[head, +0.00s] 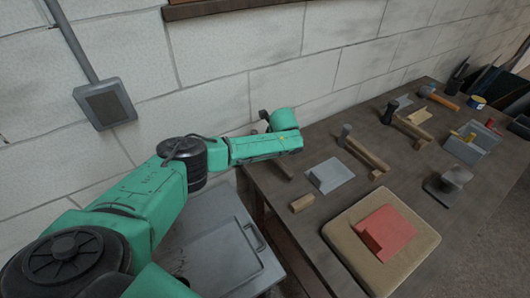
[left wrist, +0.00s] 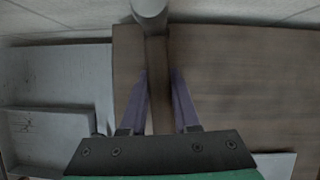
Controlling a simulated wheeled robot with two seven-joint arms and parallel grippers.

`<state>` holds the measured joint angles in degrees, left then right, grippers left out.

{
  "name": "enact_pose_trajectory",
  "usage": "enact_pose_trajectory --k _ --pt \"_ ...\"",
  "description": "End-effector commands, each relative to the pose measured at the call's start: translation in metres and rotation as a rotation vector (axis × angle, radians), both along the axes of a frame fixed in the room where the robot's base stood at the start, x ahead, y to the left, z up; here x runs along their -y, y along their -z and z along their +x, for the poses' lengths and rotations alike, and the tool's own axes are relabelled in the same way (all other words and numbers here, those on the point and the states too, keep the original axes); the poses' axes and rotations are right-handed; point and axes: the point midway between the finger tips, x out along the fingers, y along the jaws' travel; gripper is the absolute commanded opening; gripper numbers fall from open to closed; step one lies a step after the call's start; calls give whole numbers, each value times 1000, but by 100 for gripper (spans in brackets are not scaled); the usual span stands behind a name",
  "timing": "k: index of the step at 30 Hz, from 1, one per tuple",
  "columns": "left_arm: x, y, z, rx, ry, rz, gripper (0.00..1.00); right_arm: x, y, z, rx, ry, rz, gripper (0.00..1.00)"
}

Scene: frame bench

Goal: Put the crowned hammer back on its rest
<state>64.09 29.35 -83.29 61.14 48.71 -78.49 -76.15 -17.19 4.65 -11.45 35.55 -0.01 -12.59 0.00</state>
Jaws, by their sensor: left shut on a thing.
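My left gripper (left wrist: 160,75) is shut on the wooden handle of a hammer (left wrist: 157,50); its grey, round-ended head is at the top of the left wrist view. In the head view my left arm hides the fingers and most of the held hammer; a dark end (head: 264,115) shows behind the arm, and a brown length shows below it. A small wooden block (head: 302,203), possibly part of a rest, stands bare near the bench's near left end. I cannot tell whether the hammer touches anything. My right gripper is not in view.
Two similar hammers (head: 362,150) (head: 408,124) lie on the bench (head: 300,240) to the right. A grey metal piece (head: 330,174) lies behind the wooden block. A tan pad (head: 345,240) bears a red angled block (head: 386,231). A brick wall runs behind.

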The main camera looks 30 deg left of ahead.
Motion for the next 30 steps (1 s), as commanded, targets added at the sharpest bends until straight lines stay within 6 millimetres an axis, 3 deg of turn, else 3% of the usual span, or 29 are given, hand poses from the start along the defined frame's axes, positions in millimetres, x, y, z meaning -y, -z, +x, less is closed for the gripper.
enact_pose_trajectory --k 11,12,15,25,30 --pt "0 8 0 2 -1 0 0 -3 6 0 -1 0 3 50" --pt "0 8 1 2 -1 0 34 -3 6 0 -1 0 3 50" --pt "0 7 0 1 0 1 65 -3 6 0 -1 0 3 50" --pt "1 6 -1 -1 1 -1 65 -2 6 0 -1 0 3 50" --pt "10 -16 -4 1 1 -3 65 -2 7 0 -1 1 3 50"
